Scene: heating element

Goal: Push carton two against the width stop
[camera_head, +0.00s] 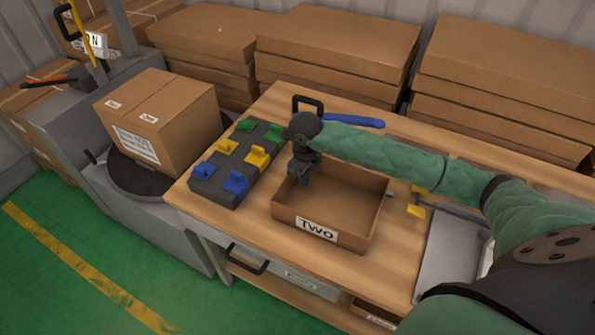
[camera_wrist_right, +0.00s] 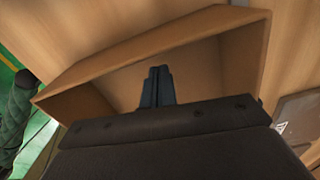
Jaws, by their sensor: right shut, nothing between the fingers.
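Carton two (camera_head: 320,230) is an open brown box with a "Two" label on its front wall. It stands upright on the wooden workbench. My right gripper (camera_head: 304,181) points down into the box near its back left corner. It is shut and empty. In the right wrist view the closed dark fingers (camera_wrist_right: 157,80) show against the inside of carton two (camera_wrist_right: 130,45); contact with a wall cannot be told. A small yellow bracket (camera_head: 416,211) sits on the bench right of the carton; whether it is the width stop is unclear. My left gripper is not in view.
A dark rack (camera_head: 222,178) with green, yellow and blue clips lies left of the carton. A closed carton (camera_head: 160,120) sits on a round turntable at left. A blue-handled tool (camera_head: 350,121) lies behind. Flat cardboard stacks (camera_head: 335,45) line the back. Bench in front is clear.

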